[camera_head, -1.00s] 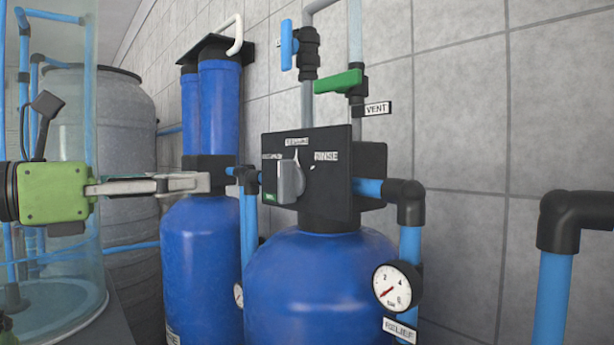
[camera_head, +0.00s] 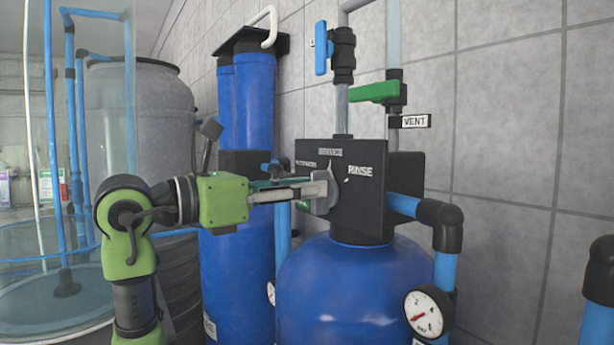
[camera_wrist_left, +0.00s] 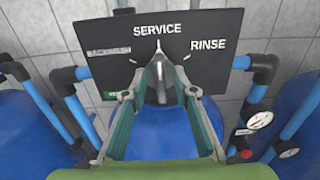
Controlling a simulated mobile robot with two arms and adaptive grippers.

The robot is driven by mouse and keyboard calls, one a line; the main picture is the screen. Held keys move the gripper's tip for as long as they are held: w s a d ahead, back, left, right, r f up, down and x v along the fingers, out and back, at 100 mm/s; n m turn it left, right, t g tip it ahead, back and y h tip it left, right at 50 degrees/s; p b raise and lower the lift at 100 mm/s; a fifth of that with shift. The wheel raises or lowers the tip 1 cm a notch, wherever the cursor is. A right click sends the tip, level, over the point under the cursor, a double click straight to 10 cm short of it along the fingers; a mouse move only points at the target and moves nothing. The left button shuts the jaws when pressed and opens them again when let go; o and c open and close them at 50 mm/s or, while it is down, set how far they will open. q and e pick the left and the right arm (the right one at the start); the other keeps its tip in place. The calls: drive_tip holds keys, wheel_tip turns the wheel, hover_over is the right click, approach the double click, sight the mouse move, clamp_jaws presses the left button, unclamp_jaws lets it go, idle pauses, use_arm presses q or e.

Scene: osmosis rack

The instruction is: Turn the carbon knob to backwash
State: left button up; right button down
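The grey carbon knob (camera_head: 322,192) sits on the front of a black valve panel (camera_head: 372,206) above a blue tank. In the left wrist view, the knob (camera_wrist_left: 161,88) has its white pointer mark straight up at SERVICE. The BACKWASH label (camera_wrist_left: 109,52) is at its left and RINSE at its right. My left gripper (camera_head: 322,187) reaches in from the left, its fingers at the knob. In the left wrist view, one fingertip lies on each side of the knob. Whether they press on it cannot be told. My right gripper is not in view.
Pipes with a blue-handled valve (camera_head: 321,48) and a green-handled valve (camera_head: 375,92) rise above the panel. A pressure gauge (camera_head: 424,313) is at the lower right. Blue filter housings (camera_head: 243,105) stand behind my left gripper. A tiled wall is close behind.

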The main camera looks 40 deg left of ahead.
use_arm(q)
drive_tip(key=shift+w+d, duration=0.2)
drive_tip(key=shift+w, duration=0.25)
drive_tip(key=shift+c, duration=0.2)
clamp_jaws()
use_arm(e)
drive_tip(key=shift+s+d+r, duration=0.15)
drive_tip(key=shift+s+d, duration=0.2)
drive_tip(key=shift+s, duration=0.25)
